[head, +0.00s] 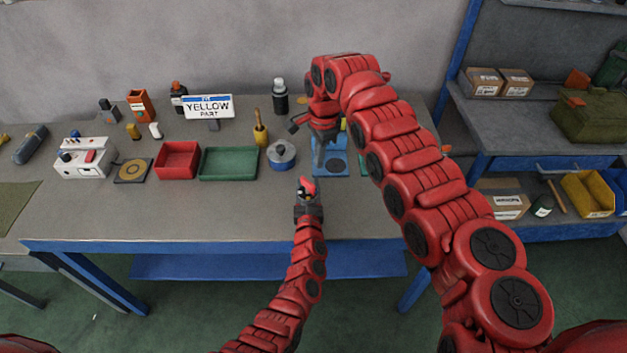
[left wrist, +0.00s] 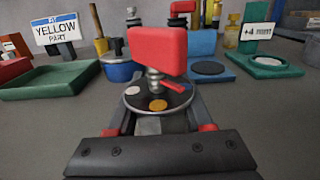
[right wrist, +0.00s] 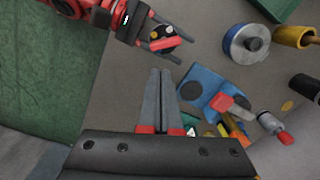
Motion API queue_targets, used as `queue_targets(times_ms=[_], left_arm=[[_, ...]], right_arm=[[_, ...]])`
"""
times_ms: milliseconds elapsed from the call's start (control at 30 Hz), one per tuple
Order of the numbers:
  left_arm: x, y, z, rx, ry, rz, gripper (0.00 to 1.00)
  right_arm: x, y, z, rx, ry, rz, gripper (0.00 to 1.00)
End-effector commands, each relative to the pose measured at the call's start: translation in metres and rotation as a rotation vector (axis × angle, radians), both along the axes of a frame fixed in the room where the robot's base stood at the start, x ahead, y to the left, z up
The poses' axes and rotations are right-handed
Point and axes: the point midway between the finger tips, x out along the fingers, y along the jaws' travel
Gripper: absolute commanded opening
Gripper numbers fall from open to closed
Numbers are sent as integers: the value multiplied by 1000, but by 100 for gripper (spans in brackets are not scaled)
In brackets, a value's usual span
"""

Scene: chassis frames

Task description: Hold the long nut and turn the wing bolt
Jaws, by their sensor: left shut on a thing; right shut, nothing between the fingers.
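The wing bolt (left wrist: 158,52) has a broad red wing and a silver threaded shank. It stands upright above a dark round plate (left wrist: 180,104) with a white and an orange spot. The long nut (left wrist: 176,123) is a greyish body below the plate, mostly hidden. My left gripper (head: 308,202) is shut on it near the table's front; the red wing also shows in the head view (head: 308,185). My right gripper (head: 319,166) is shut and empty, behind the wing bolt and apart from it. Its closed fingers show in the right wrist view (right wrist: 160,98).
A blue round pot (head: 281,156), green tray (head: 228,164) and red bin (head: 177,160) stand to the left. A "YELLOW PART" sign (head: 209,106) stands behind.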

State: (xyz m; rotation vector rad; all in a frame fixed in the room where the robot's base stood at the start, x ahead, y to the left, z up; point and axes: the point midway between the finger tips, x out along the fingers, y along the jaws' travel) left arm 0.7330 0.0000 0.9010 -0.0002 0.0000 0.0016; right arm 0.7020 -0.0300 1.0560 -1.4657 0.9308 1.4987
Motion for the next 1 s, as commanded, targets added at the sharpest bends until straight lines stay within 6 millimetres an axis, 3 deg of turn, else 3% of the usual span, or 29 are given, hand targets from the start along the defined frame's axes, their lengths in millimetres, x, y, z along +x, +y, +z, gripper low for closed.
queue_targets(times_ms=[200,467,667,1000], left_arm=[[0,0,0,0,0,0,0],[0,0,0,0,0,0,0],[0,0,0,0,0,0,0],[0,0,0,0,0,0,0]], right_arm=[[1,3,6,-247,-118,217,0],[4,4,8,-351,-173,311,0],[7,-2,-11,-351,-167,310,0],[18,-14,-67,-347,-166,311,0]])
